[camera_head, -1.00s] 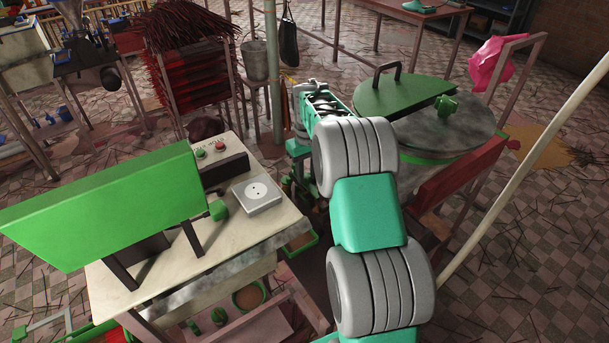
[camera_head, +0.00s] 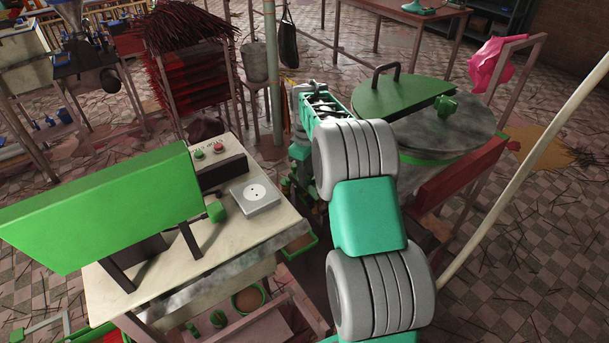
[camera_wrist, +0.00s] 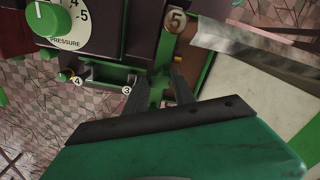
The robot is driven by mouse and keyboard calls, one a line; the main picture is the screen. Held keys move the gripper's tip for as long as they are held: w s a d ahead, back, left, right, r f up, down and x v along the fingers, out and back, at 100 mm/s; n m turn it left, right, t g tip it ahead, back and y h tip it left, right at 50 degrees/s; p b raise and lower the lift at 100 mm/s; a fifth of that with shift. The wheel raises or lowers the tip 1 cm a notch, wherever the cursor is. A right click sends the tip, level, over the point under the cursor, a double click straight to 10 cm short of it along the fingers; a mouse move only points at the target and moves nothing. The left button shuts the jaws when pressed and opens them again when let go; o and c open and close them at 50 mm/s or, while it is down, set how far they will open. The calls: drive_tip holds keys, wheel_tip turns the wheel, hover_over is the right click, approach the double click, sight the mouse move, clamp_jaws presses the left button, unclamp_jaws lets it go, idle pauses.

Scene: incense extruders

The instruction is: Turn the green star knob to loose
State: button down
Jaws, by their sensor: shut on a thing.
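In the wrist view, the two dark fingers of my gripper (camera_wrist: 157,82) reach up from the bottom and are closed around a green part (camera_wrist: 157,92), which appears to be the green star knob. The fingers cover much of it, so its star shape and how far it is turned cannot be told. In the head view, my gripper and the knob are hidden behind my arm, between the table and the round drum.
A green pressure dial (camera_wrist: 47,17) and small tags 3 (camera_wrist: 126,90) and 4 (camera_wrist: 78,81) are close by on the left. A table with a green panel (camera_head: 105,205) stands left of my arm. A green-lidded drum (camera_head: 440,135) stands at the right.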

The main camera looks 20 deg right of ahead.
drive_tip(key=shift+w+a+r, duration=0.1)
drive_tip(key=shift+w+r, duration=0.1)
drive_tip(key=c, duration=1.4)
unclamp_jaws()
drive_tip(key=shift+c, duration=0.2)
drive_tip(key=shift+o, duration=0.7)
drive_tip(key=shift+a, duration=0.2)
drive_tip(key=shift+o, duration=1.3)
drive_tip(key=shift+s+d+f, duration=0.15)
drive_tip(key=shift+d, duration=0.1)
wheel_tip(320, 180, up, 8)
drive_tip(key=shift+f+b, duration=0.1)
drive_tip(key=shift+b, duration=0.45)
